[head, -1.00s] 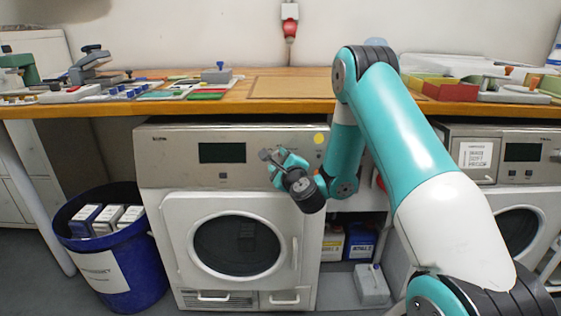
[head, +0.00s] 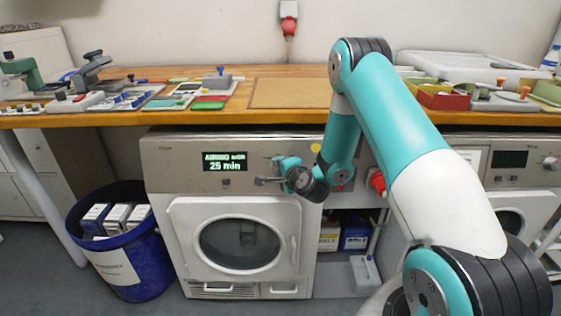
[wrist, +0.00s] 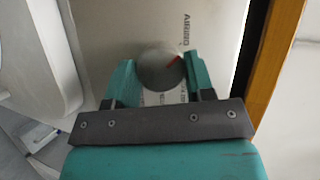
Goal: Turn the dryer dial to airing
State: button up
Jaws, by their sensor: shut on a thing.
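The dryer (head: 180,160) stands under the bench, and its lit display (head: 225,161) reads AIRING and 25 min. The dryer dial (wrist: 160,75) is a round grey knob in the wrist view. Its red mark points up and right, toward the printed word AIRING (wrist: 186,30). My gripper (wrist: 161,66) has its two teal fingers on either side of the dial, shut on it. In the head view my gripper (head: 285,165) is at the right part of the dryer's panel and hides the dial.
A second machine (head: 512,145) stands to the right, partly behind my arm. A blue bin (head: 130,265) with boxes stands left of the dryer. The wooden bench top (head: 290,93) overhangs the panel. A red plug (head: 377,181) is right of my gripper.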

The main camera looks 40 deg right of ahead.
jog(key=shift+w+a+r+n+p, duration=0.15)
jog(key=shift+a+n+p, duration=0.05)
jog(key=shift+n+p, duration=0.2)
jog(key=o, duration=0.9)
jog(key=shift+d, duration=0.1)
